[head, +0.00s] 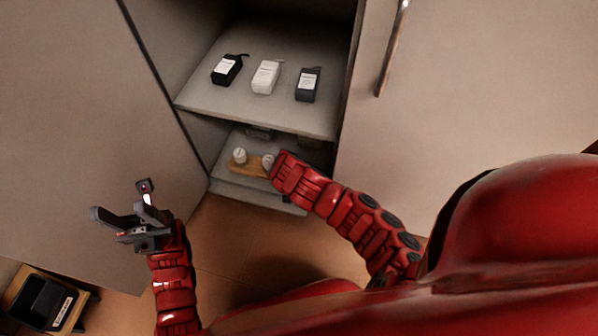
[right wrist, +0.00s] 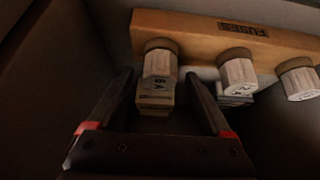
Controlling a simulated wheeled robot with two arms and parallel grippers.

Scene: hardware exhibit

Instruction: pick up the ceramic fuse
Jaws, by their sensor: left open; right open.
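In the right wrist view, a pale ceramic fuse (right wrist: 157,64) stands at the left end of a wooden rack (right wrist: 195,30) marked FUSES. Two similar fuses, a middle one (right wrist: 238,70) and a right one (right wrist: 299,80), stand along the same rack. My right gripper (right wrist: 160,76) is open, with its fingers to either side of the left fuse in the picture; I cannot tell the remaining depth. In the head view, a fuse (head: 239,156) shows on the lower shelf, and my right arm covers part of the rack. My left gripper (head: 129,207) is open and empty outside the cabinet.
The upper shelf (head: 200,97) above the rack holds a black box (head: 227,70), a white box (head: 266,77) and a dark grey box (head: 308,85). Cabinet walls close in on the lower space. A black bin (head: 45,303) stands at the lower left.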

